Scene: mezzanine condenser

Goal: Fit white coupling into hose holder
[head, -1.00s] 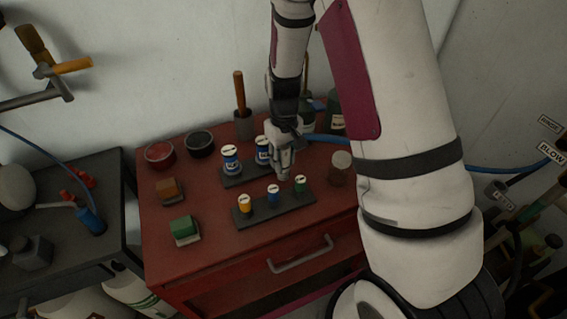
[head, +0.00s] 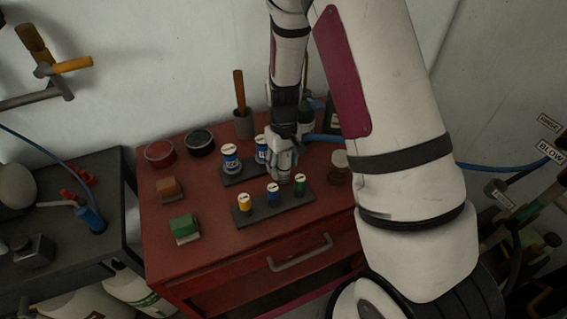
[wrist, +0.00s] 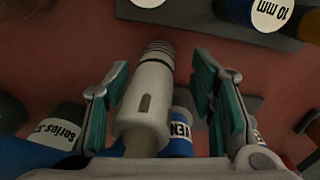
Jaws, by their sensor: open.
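In the wrist view a white coupling (wrist: 147,103) with a ribbed grey end and a small slot lies between the two teal-padded fingers of my gripper (wrist: 165,100). The fingers are open, with a clear gap on the coupling's right; its left side is close to the left finger, and I cannot tell if they touch. In the head view my gripper (head: 284,168) points down above the red cabinet, behind the front rack. I cannot pick out the coupling or surely identify the hose holder in the head view.
The front dark rack (head: 258,214) bears yellow, blue and green cylinders. Blue-and-white cans (head: 230,158) stand behind it. A blue hose (head: 490,168) runs right towards labelled fittings (head: 549,150). The cabinet's left front holds a green block (head: 183,226).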

